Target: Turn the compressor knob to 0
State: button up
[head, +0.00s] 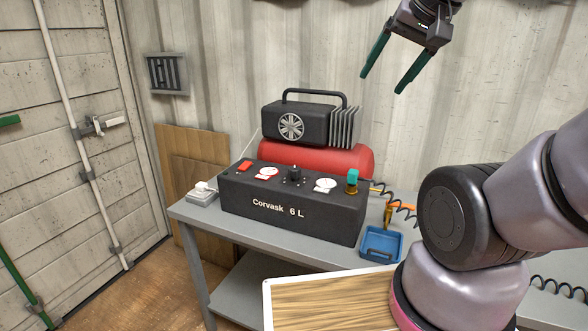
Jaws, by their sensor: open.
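The compressor (258,210) is a dark box marked "Corvask 6 L" on a grey table, with a red tank (320,159) and a black motor housing behind it. The black knob (294,174) stands on its sloped top between two white gauges, the left one (266,173) and the right one (325,185). The knob's setting is too small to read. My gripper (384,83) is open and empty, high above and to the right of the compressor, with its green fingers pointing down-left. It is well apart from the knob.
A red switch (245,165) and a teal-topped brass fitting (352,180) flank the gauges. A blue tray (381,244) and a coiled black hose (397,194) are at right. A white socket block (203,194) is at left. A wood-topped, white-edged panel (325,304) is in front.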

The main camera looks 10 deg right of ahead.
jog(key=w+a+m+g+y, duration=0.1)
jog(key=w+a+m+g, duration=0.2)
jog(key=w, duration=0.6)
jog(key=m+g+h, duration=0.3)
jog(key=m+g, duration=0.1)
jog(key=m, duration=0.9)
send_over(295, 168)
notch_tip(295, 168, down, 22)
notch_tip(295, 168, down, 10)
jog(key=shift+w+a+f, duration=0.1)
jog(key=shift+f, duration=0.05)
jog(key=shift+c, duration=0.3)
grip_shut()
jog(key=shift+n, duration=0.3)
